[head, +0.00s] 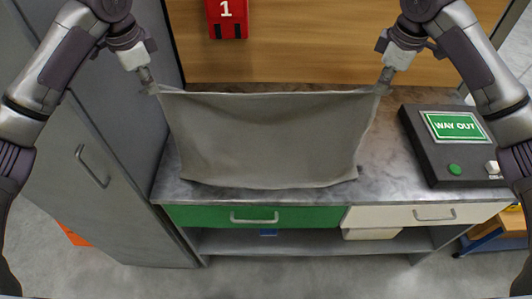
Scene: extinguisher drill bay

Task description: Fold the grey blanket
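The grey blanket (265,140) hangs spread out between my two grippers in the head view. Its top edge is stretched nearly straight from hand to hand, and its lower edge hangs at or just above the front of the worktop. I cannot tell if the lower edge touches it. My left gripper (150,88) is shut on the blanket's upper left corner. My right gripper (383,86) is shut on the upper right corner. The blanket hides the middle of the worktop.
The grey marbled worktop (385,165) has a green drawer (200,215) and a cream drawer (385,217) below it. A dark box with a green WAY OUT sign (457,126) stands at right. A grey cabinet (100,130) is at left, a wooden panel (320,45) behind.

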